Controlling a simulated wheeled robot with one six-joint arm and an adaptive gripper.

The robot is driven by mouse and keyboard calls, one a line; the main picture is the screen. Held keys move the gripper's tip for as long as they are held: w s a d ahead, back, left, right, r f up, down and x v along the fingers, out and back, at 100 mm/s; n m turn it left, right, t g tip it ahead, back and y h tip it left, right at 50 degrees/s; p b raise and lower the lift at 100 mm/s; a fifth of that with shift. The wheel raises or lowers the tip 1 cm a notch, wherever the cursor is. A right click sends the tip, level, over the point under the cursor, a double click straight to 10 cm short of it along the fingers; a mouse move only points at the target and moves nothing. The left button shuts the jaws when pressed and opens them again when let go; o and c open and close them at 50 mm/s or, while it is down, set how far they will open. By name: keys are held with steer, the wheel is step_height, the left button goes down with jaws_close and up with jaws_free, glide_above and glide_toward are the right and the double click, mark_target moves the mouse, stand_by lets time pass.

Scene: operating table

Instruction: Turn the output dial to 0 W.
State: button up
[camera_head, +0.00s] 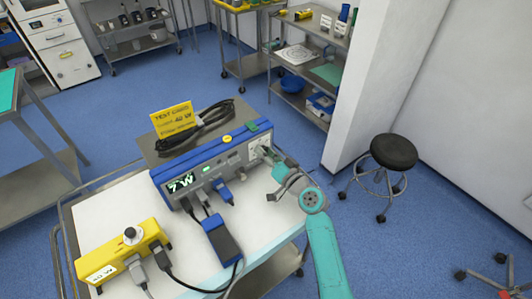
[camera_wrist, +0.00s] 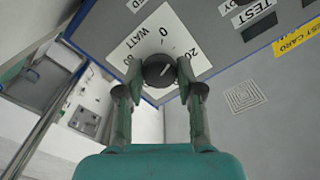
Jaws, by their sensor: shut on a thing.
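The output dial (camera_wrist: 157,68) is a round dark knob on a white scale plate (camera_wrist: 137,46) in the wrist view. The plate shows WATT, a 0 and other partly covered numbers. A pale pointer mark on the knob slants to the upper right. My gripper (camera_wrist: 158,80) is shut on the dial, one finger on each side. In the head view my gripper (camera_head: 272,158) is at the right end of the blue-edged generator (camera_head: 215,165), where the dial is largely hidden. The generator's lit display (camera_head: 181,183) seems to read 7 W.
A yellow meter box (camera_head: 124,252) and a blue device (camera_head: 222,240) with cables share the white-topped cart (camera_head: 112,204). A black stool (camera_head: 394,152) stands to the right.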

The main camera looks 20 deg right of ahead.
steer(key=shift+n, duration=0.3)
steer(key=o, duration=1.1)
steer(key=shift+o, duration=0.2)
steer(key=shift+s, duration=0.1)
steer(key=v, duration=1.1)
steer(key=shift+s+d, duration=0.15)
steer(key=shift+s, duration=0.2)
